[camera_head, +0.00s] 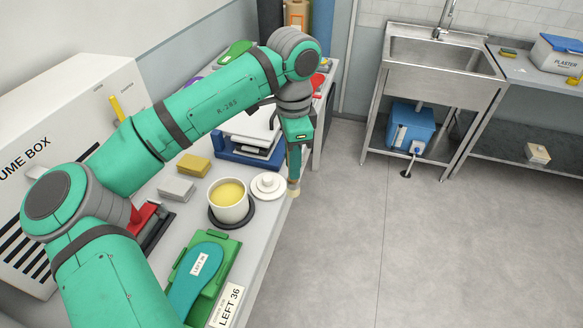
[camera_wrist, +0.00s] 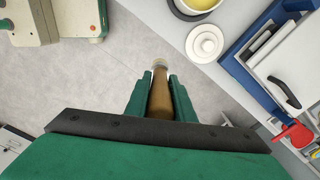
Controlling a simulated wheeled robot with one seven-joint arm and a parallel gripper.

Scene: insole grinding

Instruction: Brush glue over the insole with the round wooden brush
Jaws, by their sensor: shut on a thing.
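My gripper (camera_head: 295,172) is shut on the round wooden brush (camera_wrist: 159,95), with the pale bristles (camera_head: 293,191) pointing down. It holds the brush just off the bench's right edge, above the floor level. In the wrist view the brush sits between the green fingers. A white pot of yellow glue (camera_head: 229,201) stands open on a dark round base. The pot shows partly at the top of the wrist view. The teal insole (camera_head: 195,281) labelled LEFT 36 lies on a green block (camera_head: 221,276) at the bench's front. The brush is apart from both pot and insole.
The white lid (camera_head: 267,186) lies between pot and brush. A yellow block (camera_head: 193,166) and grey block (camera_head: 176,188) lie left of the pot. A blue tray (camera_head: 240,158) is behind. The fume box (camera_head: 75,150) stands left. Open floor (camera_head: 400,230) lies right.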

